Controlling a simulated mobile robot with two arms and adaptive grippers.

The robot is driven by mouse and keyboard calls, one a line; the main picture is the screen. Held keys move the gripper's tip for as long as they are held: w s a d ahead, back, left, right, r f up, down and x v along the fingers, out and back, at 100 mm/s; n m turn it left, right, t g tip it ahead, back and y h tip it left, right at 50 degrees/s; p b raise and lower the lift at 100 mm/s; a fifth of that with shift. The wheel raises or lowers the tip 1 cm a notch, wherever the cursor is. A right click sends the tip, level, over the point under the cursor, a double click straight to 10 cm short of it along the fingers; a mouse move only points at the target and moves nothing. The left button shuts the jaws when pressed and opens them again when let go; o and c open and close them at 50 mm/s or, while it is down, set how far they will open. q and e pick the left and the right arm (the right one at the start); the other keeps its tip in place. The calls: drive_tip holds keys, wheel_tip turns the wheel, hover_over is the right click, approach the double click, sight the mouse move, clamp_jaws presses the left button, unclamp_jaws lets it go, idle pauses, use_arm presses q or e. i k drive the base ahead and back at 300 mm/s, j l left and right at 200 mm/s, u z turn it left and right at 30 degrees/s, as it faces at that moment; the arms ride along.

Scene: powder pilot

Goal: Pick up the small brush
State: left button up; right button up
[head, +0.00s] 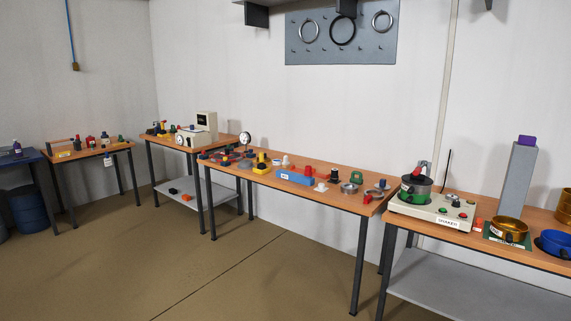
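I cannot make out a small brush for certain; the items on the tables are too small and distant to tell apart. The long middle table (338,206) carries many small coloured items, among them a blue box (297,176) with a white label. Neither of my grippers is in view.
Right table holds a shaker (436,212) with a pot (416,188), a grey column (515,185), a golden bowl (508,229) and a blue bowl (556,243). The brown floor (150,270) in front is clear.

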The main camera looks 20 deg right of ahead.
sight(286, 164)
drive_tip(key=i, duration=2.15)
drive_tip(key=j+u, duration=0.05)
drive_tip(key=j, duration=0.05)
